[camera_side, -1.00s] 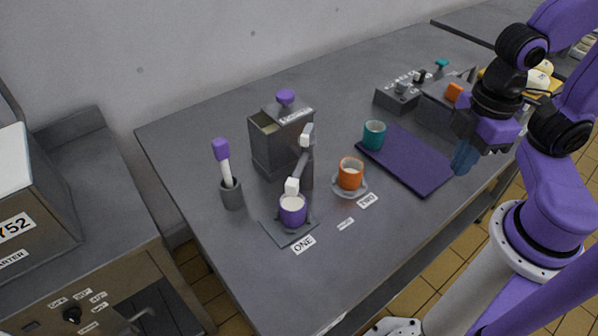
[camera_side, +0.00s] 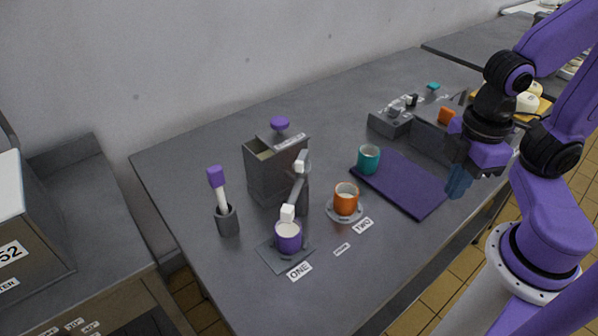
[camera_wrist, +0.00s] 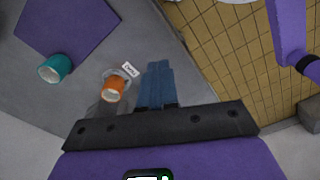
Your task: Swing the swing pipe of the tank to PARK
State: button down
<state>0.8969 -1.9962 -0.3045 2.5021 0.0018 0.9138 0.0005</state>
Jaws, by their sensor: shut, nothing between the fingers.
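The tank (camera_side: 262,172) is a grey open-topped box on the table, with a purple knob above its back edge. Its swing pipe (camera_side: 297,190) is a grey arm with white ends, standing at the tank's right front corner. The pipe's lower white end (camera_side: 287,212) is over the purple cup (camera_side: 288,238), beside the ONE label (camera_side: 299,271). A small label (camera_side: 342,249), too small to read, lies between ONE and the TWO label (camera_side: 363,226). My gripper (camera_side: 458,183) is shut and empty, well right of the pipe; its blue fingers also show in the wrist view (camera_wrist: 157,85).
An orange cup (camera_side: 346,199) sits on a saucer near TWO. A teal cup (camera_side: 368,160) stands at the purple mat (camera_side: 405,187). A brush holder (camera_side: 227,220) stands left of the tank. Grey equipment (camera_side: 391,120) is at the back right. The front table area is clear.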

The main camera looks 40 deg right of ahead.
jog(key=c, duration=1.3)
grip_release()
jog(key=shift+w+a, duration=0.1)
jog(key=shift+o, duration=1.1)
jog(key=w+a+r+n, duration=0.5)
jog(key=w+a+r, duration=0.2)
jog(key=w, duration=0.5)
jog(key=shift+a+r+n, duration=0.15)
jog(key=shift+a+n, duration=0.15)
jog(key=shift+a, duration=0.35)
notch_tip(320, 180, up, 7)
jog(key=n, duration=0.7)
send_over(302, 156)
notch_tip(302, 156, down, 18)
jog(key=shift+r, duration=0.15)
grip_shut()
